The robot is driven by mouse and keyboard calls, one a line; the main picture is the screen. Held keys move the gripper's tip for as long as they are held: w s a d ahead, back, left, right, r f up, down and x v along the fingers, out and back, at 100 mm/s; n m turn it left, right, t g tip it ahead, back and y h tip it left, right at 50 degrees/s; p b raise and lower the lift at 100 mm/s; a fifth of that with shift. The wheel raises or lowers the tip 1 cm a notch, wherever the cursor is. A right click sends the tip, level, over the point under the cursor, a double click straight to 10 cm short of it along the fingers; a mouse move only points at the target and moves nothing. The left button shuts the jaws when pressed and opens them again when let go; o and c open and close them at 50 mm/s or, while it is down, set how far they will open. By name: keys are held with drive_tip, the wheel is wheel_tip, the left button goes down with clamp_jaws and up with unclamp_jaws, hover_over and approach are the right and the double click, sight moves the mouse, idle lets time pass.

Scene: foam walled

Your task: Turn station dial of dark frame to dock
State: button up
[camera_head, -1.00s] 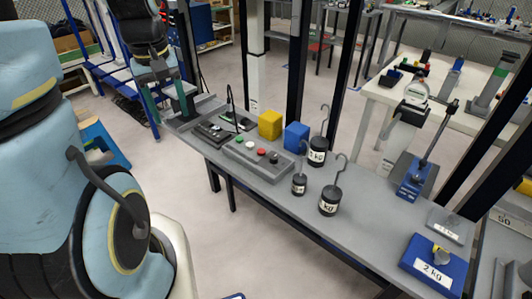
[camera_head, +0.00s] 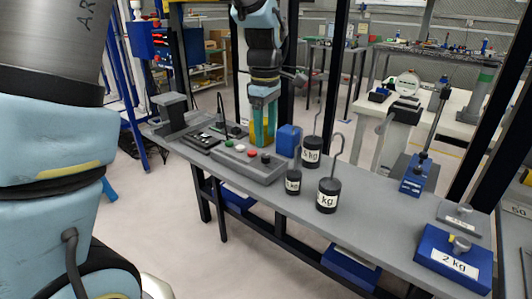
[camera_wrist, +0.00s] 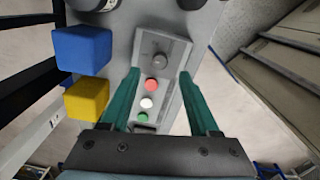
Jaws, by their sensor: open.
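A grey control box (camera_head: 236,162) lies on the grey bench, with green, white and red buttons and a dark round knob (camera_head: 265,158). The box (camera_wrist: 178,48) also shows in the wrist view, its knob (camera_wrist: 160,63) beyond the red button. I cannot tell whether this knob is the station dial; no dock mark is readable. Black upright posts (camera_head: 332,70) stand behind the bench; which frame is the dark one is unclear. My gripper (camera_head: 263,143) points down at the back of the box. In the wrist view its green fingers (camera_wrist: 162,84) are apart, with nothing held.
A blue cube (camera_head: 288,140) and a yellow cube (camera_wrist: 87,98) stand beside the box. Black hooked weights (camera_head: 328,193) stand to its right. A black device (camera_head: 201,140) lies to its left. A blue 2 kg block (camera_head: 455,258) sits at the bench's right end.

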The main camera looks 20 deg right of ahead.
sight(266, 156)
wheel_tip(266, 156, down, 6)
drive_tip(key=shift+r, duration=0.1)
drive_tip(key=shift+c, duration=0.4)
clamp_jaws()
idle(0.3)
